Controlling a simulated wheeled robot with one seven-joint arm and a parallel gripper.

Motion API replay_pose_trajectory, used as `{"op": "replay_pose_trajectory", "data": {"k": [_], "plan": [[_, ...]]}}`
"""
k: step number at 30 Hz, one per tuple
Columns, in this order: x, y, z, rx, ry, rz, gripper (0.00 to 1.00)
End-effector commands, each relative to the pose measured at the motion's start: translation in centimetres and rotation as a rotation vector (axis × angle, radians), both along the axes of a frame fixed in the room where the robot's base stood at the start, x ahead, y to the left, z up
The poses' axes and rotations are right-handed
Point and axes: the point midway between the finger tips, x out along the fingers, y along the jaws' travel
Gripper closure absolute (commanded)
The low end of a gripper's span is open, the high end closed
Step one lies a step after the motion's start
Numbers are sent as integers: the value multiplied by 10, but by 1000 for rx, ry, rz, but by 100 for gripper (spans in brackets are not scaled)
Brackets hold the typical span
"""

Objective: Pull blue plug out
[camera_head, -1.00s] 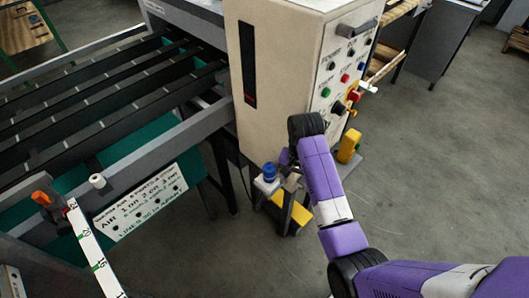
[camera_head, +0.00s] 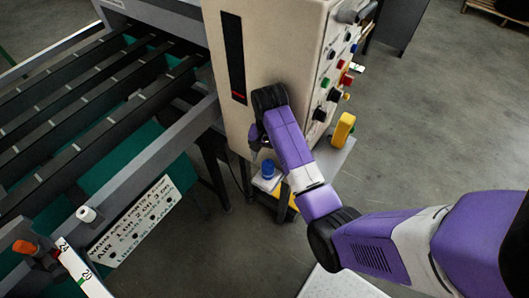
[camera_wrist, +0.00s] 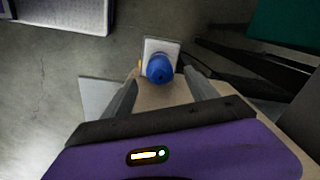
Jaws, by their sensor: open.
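The blue plug (camera_head: 268,168) sits on a small pale block (camera_head: 266,183) beside the beige control cabinet, low down. In the wrist view the blue plug (camera_wrist: 160,69) shows round with a dark centre, in front of the white face of its block (camera_wrist: 161,45). My gripper (camera_wrist: 161,88) is open, with one finger on each side of the plug's line in the wrist view. I cannot tell whether the fingertips reach the plug. In the head view my arm hides most of the gripper.
The beige cabinet (camera_head: 270,62) with buttons and knobs stands close behind my arm. A yellow part (camera_head: 343,130) stands on a grey plate to the right. A conveyor frame with dark bars (camera_head: 110,103) fills the left. Open floor (camera_head: 455,120) lies to the right.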

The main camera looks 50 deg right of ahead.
Motion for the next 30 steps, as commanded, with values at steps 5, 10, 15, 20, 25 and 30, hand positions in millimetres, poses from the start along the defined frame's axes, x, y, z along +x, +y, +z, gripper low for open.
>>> {"op": "replay_pose_trajectory", "data": {"k": [5,10,15,20,25,30], "plan": [[-2,1,-22,2,4,0,33],[-2,1,-48,2,4,-1,33],[-1,1,-66,2,3,-1,33],[-1,0,-73,1,2,0,33],[-1,0,-74,1,0,0,33],[-1,0,-73,1,0,0,51]]}}
